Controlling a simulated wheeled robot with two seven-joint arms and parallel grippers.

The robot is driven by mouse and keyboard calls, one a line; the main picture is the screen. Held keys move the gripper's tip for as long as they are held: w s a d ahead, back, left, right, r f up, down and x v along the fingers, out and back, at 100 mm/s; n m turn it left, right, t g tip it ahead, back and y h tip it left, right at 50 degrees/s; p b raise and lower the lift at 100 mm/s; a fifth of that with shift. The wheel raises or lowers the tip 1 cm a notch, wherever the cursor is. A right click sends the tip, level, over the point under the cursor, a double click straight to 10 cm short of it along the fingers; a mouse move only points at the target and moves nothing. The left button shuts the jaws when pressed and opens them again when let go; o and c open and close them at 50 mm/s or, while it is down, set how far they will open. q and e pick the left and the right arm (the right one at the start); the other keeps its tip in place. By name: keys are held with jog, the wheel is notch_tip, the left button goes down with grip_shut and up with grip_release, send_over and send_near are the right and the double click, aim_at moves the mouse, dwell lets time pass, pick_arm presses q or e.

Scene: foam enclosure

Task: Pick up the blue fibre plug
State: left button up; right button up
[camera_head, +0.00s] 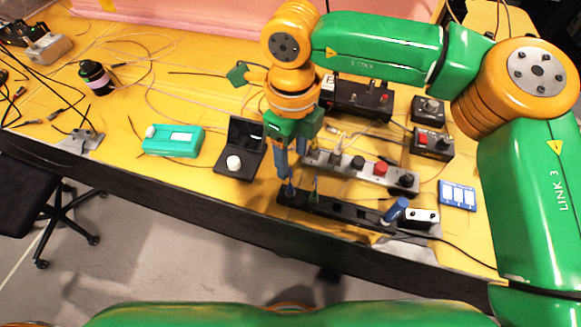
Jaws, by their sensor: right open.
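A blue cylindrical piece (396,209), which looks like the blue fibre plug, leans at a tilt at the right end of a long black strip (345,211) near the table's front edge. I cannot tell whether it is seated in the strip. My right gripper (293,182) points down over the left part of the strip, to the left of the blue piece and apart from it. It is open. Its fingertips are small against the dark strip, so I cannot tell whether they touch it. My left gripper is not in view.
Behind the strip lies a grey panel with knobs (345,167). A blue-and-white box (457,195) and a small white-topped unit (420,217) stand near the blue piece. An open black case (240,150) and a teal box (172,141) lie to the left. Loose cables cross the yellow table.

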aim_at(290, 183)
jog(key=s+f+p, duration=0.1)
jog(key=s, duration=0.1)
jog(key=s+f+p, duration=0.1)
jog(key=s+p, duration=0.1)
jog(key=shift+a+f, duration=0.2)
jog(key=shift+f, duration=0.2)
jog(key=f, duration=0.1)
jog(key=w+f, duration=0.1)
jog(key=shift+w+d+f, duration=0.1)
jog(key=shift+w+f, duration=0.05)
jog(key=shift+f, duration=0.15)
jog(key=shift+w, duration=0.15)
jog(key=c, duration=0.3)
jog(key=shift+s+r, duration=0.1)
jog(key=shift+s, duration=0.2)
grip_shut()
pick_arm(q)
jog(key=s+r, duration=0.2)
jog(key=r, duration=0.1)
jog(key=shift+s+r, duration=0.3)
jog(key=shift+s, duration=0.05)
pick_arm(e)
jog(key=shift+w, duration=0.1)
